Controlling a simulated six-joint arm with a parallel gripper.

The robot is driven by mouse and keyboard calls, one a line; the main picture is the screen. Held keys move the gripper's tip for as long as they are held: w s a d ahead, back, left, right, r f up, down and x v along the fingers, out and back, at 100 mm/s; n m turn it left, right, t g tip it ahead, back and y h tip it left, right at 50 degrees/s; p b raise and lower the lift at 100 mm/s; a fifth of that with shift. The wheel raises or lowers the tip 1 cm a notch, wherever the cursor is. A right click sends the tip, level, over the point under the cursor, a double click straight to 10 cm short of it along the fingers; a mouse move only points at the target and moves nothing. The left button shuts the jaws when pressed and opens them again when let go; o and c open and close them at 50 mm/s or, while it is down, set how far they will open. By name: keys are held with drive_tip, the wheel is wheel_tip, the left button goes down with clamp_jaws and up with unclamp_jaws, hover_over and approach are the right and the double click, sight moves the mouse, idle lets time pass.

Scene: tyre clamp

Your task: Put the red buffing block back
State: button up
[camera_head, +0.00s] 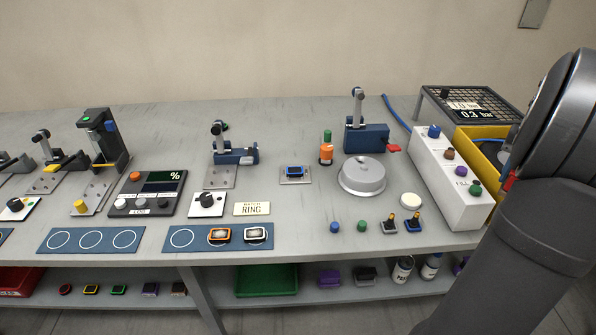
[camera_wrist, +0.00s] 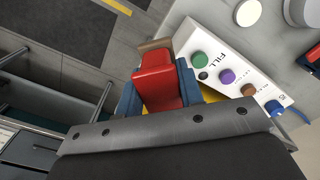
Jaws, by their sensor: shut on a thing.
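The red buffing block (camera_wrist: 158,82) is held between the blue fingers of my gripper (camera_wrist: 160,72) in the wrist view. My gripper is shut on it, at the right end of the bench near the white FILL box. In the head view my arm hides most of the gripper, and only a small red patch (camera_head: 510,181) shows beside the arm. A yellow bin (camera_head: 491,150) stands behind the FILL box, and a bit of yellow also shows beside the fingers in the wrist view (camera_wrist: 208,95). Whether the block touches anything is unclear.
The white FILL box (camera_head: 452,186) has several coloured knobs on top. A black mesh stand (camera_head: 470,98) with a pressure display is behind it. A round metal disc (camera_head: 362,178) and a blue clamp (camera_head: 367,137) stand to the left. Shelves below hold trays and small items.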

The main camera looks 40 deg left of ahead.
drive_tip(key=s+a+f+n, duration=0.3)
drive_tip(key=s+a+f, duration=0.2)
drive_tip(key=a, duration=0.9)
drive_tip(key=s+a+f+n, duration=0.3)
drive_tip(key=s+a+f, duration=0.2)
drive_tip(key=a, duration=1)
drive_tip(key=s+a+f+n, duration=0.3)
drive_tip(key=s+a, duration=0.7)
drive_tip(key=a, duration=0.5)
drive_tip(key=shift+s+f, duration=0.25)
drive_tip(key=shift+f, duration=0.65)
drive_tip(key=shift+a+f, duration=0.15)
drive_tip(key=shift+a, duration=0.05)
drive_tip(key=shift+f, duration=1.95)
drive_tip(key=shift+f, duration=0.15)
drive_tip(key=o, duration=0.9)
